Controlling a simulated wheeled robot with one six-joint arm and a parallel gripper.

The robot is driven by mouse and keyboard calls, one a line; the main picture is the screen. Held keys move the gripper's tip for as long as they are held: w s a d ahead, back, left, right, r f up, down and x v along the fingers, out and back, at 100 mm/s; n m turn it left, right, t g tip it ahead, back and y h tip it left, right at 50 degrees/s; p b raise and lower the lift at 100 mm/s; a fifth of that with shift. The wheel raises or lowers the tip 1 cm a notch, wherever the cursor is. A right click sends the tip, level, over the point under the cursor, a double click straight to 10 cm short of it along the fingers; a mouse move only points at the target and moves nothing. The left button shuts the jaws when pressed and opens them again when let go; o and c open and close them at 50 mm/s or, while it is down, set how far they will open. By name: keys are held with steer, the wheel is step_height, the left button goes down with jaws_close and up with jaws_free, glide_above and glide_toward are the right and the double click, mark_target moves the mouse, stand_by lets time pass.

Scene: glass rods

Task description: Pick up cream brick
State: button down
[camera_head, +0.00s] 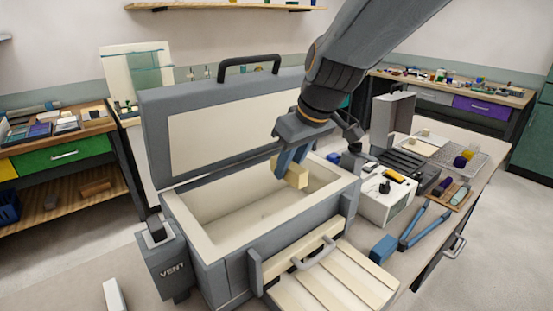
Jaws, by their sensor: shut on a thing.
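The cream brick (297,178) is a small pale yellow block in the fingers of my gripper (288,170). My gripper is shut on it and points downward. It holds the brick over the right part of the open grey chest (212,248) with a cream lining. The blue-grey fingers hide part of the brick. I cannot tell for sure whether the brick touches the chest floor, but it appears to be above it.
The chest's lid (222,130) stands open behind my gripper. A vent box (168,262) is fixed at the left. A white device (386,200), blue tongs (424,226) and a wire tray (470,165) lie on the right of the table. A slatted cream panel (335,285) is in front.

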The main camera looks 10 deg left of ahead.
steer(key=s+d, duration=0.6)
steer(key=d, duration=0.1)
steer(key=shift+d+b, duration=0.15)
steer(key=shift+b, duration=0.25)
steer(key=shift+s, duration=0.1)
